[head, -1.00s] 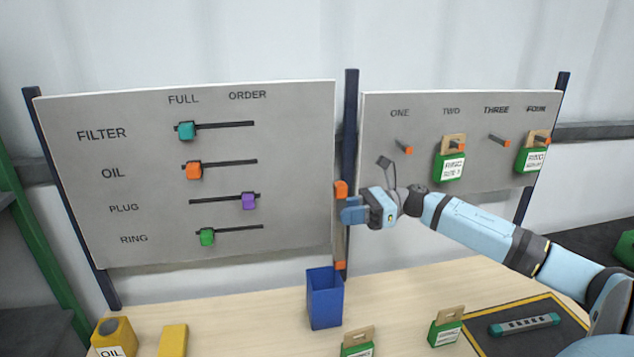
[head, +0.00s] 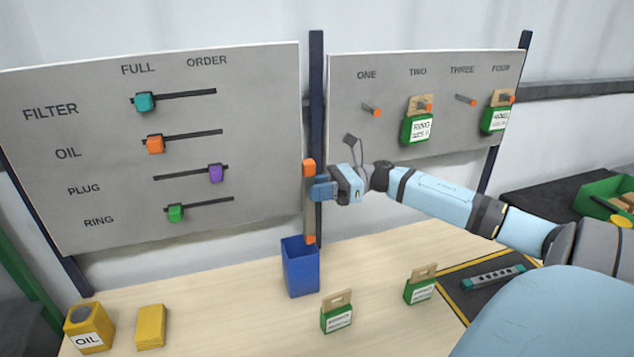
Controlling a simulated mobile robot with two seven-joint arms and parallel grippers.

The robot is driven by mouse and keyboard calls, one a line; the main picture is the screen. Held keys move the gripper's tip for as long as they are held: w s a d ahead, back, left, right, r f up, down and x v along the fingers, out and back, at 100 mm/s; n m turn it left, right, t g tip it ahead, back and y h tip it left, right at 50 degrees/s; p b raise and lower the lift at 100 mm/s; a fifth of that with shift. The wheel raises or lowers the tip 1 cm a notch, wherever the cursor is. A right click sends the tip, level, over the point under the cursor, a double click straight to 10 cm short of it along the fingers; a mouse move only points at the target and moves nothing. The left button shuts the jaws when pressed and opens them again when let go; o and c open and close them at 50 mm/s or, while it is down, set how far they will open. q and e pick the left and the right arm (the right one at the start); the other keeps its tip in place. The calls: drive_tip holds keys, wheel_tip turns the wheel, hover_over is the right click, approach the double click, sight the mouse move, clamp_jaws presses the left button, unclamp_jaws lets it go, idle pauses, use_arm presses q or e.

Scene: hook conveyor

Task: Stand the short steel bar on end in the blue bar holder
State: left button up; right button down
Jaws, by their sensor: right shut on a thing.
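The short steel bar (head: 309,205) is upright, grey with an orange cap at each end. My right gripper (head: 320,188) is shut on it near its upper half, reaching in from the right. The blue bar holder (head: 300,270) stands on the table below, an open-topped box. The bar's lower orange end appears at the holder's top rim, toward its right side. From this view I cannot tell whether that end is inside the opening or behind or above it. My left gripper is not in view.
A teal-ended bar (head: 493,276) lies on the dark mat at right. Green tags (head: 337,315) (head: 420,287) stand on the table. A yellow oil can (head: 88,328) and yellow block (head: 151,326) are front left. Boards stand behind.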

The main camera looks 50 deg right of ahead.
wheel_tip(320, 180, down, 8)
drive_tip(key=b, duration=0.6)
drive_tip(key=shift+f+b, duration=0.25)
drive_tip(key=shift+b, duration=0.1)
drive_tip(key=shift+f+b, duration=0.7)
drive_tip(key=shift+f, duration=0.1)
drive_tip(key=c, duration=0.8)
unclamp_jaws()
drive_tip(key=shift+c, duration=0.2)
